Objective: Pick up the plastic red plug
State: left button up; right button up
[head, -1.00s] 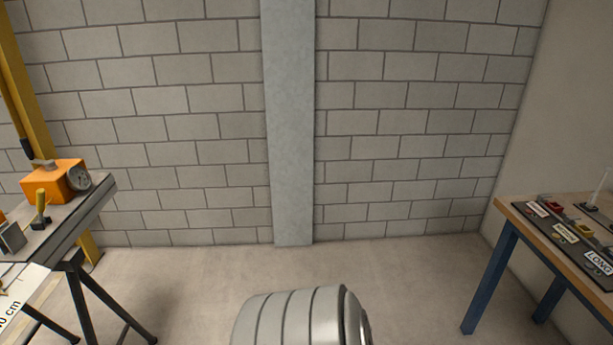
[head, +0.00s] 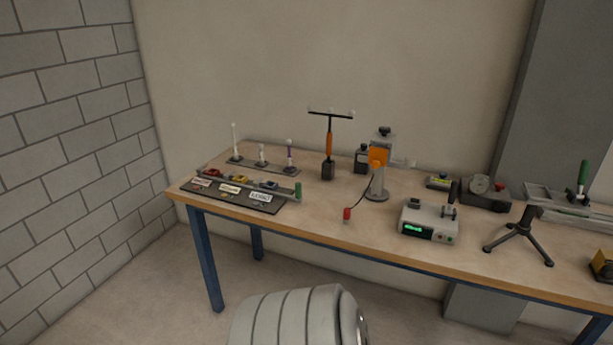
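A small red plug (head: 347,213) lies near the front edge of the wooden workbench (head: 330,232), about the middle of the head view. A thin dark cable runs from near it up to the orange and grey stand (head: 378,165) behind. Neither of my grippers shows in the head view. A rounded grey part of my own body fills the bottom middle.
A meter box with a green display (head: 428,222) stands right of the plug, with a black tripod (head: 520,238) further right. A labelled black board (head: 235,197) lies at the left. Bare benchtop surrounds the plug. The floor in front of the bench is clear.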

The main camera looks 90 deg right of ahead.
aim_at(347, 212)
jog(key=z, duration=3.05)
